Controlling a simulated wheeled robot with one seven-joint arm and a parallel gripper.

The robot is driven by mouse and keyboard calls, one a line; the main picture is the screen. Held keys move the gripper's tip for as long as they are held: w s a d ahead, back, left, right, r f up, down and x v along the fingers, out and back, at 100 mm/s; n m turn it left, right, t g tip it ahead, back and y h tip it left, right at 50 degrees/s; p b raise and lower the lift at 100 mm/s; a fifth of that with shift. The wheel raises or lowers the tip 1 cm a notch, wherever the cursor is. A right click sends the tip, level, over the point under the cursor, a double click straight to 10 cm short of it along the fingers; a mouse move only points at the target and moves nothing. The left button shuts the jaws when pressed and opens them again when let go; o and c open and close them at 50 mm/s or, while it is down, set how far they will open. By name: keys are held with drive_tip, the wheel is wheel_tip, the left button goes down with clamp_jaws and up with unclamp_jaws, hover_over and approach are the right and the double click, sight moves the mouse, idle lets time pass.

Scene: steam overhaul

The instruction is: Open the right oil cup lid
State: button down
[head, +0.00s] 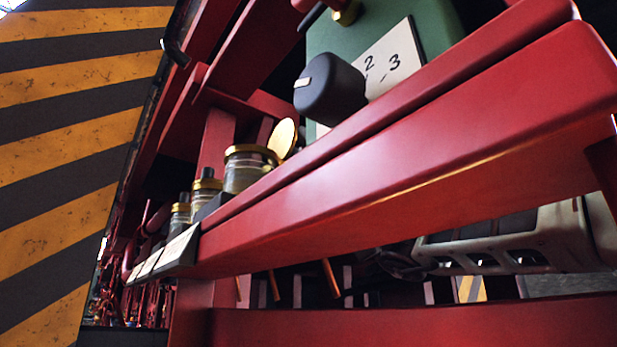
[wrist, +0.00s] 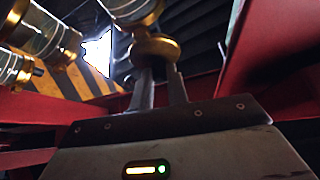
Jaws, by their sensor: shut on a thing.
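The right oil cup (head: 245,170) is the nearest of the row in the head view, a glass body with a brass rim. Its round brass lid (head: 283,138) stands raised and tilted at the right of the rim, so the cup looks open. In the wrist view, my gripper (wrist: 160,72) is shut on a rounded brass piece (wrist: 157,47) next to a glass and brass cup (wrist: 130,8). I cannot tell whether this piece is the lid. My gripper's fingers do not show in the head view.
Two smaller cups with dark knobs, a middle one (head: 206,187) and a far one (head: 180,214), stand left of it. A long red beam (head: 400,170) runs in front. A dark round knob (head: 330,83) and a green box (head: 430,30) are behind. A striped panel (head: 70,130) stands left.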

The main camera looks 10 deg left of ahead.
drive_tip(key=f+b, duration=0.1)
drive_tip(key=b, duration=0.3)
drive_tip(key=shift+a+f+g+y, duration=0.2)
drive_tip(key=shift+f+g+y, duration=0.1)
drive_tip(key=shift+f, duration=0.05)
drive_tip(key=shift+w+b, duration=0.1)
drive_tip(key=shift+b, duration=0.35)
drive_tip(key=shift+w+d+r+y+b, duration=0.2)
drive_tip(key=shift+y+b, duration=0.2)
drive_tip(key=shift+b, duration=0.4)
drive_tip(key=shift+d+r+m, duration=0.2)
drive_tip(key=shift+r+m, duration=0.1)
drive_tip(key=c, duration=1.4)
unclamp_jaws()
drive_tip(key=shift+w, duration=0.15)
drive_tip(key=shift+o, duration=0.2)
